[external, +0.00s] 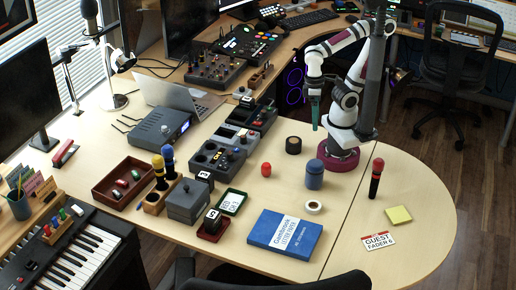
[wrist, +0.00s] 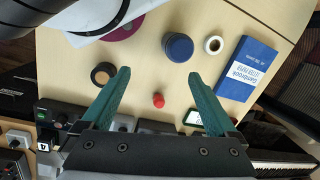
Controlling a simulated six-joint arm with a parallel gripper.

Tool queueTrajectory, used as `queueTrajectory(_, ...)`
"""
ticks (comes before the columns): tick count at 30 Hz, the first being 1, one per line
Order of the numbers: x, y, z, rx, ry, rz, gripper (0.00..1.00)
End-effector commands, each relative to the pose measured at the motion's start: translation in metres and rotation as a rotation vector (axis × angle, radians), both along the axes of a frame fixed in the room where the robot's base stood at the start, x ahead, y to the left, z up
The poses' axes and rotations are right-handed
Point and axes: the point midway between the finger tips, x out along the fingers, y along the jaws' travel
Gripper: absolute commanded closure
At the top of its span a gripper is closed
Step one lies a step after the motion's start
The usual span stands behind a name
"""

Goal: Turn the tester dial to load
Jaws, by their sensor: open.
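A row of grey panel boxes with knobs and buttons stands at mid-table in the external view. I cannot tell which carries the tester dial; labels are too small to read. Part of the row shows at the lower left of the wrist view, partly hidden by my gripper. My gripper (external: 315,128) has teal fingers and hangs above the table, right of the row. In the wrist view my gripper (wrist: 158,75) is open and empty.
A black tape roll (external: 293,145), red ball-like item (external: 266,169), blue jar (external: 314,175), white ring (external: 313,207) and blue book (external: 284,233) lie right of the boxes. Bare tabletop surrounds the red item.

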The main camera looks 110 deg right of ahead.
Motion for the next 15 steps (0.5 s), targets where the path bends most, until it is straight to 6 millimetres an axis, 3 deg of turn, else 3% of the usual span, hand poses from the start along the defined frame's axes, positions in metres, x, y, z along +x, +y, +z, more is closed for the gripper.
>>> queueTrajectory(1, -0.005, 0.002, -0.003, 0.003, -0.006, 0.035, 0.18)
queueTrajectory(4, -0.004, 0.001, -0.004, 0.003, -0.007, 0.051, 0.36)
queueTrajectory(5, 0.001, -0.001, -0.002, 0.000, -0.010, 0.063, 0.36)
queueTrajectory(7, 0.030, -0.015, 0.007, -0.019, -0.027, 0.140, 0.36)
queueTrajectory(8, 0.049, -0.027, 0.012, -0.033, -0.038, 0.194, 0.36)
queueTrajectory(12, 0.139, -0.108, 0.016, -0.107, -0.077, 0.503, 0.36)
queueTrajectory(15, 0.176, -0.164, 0.006, -0.144, -0.079, 0.680, 0.36)
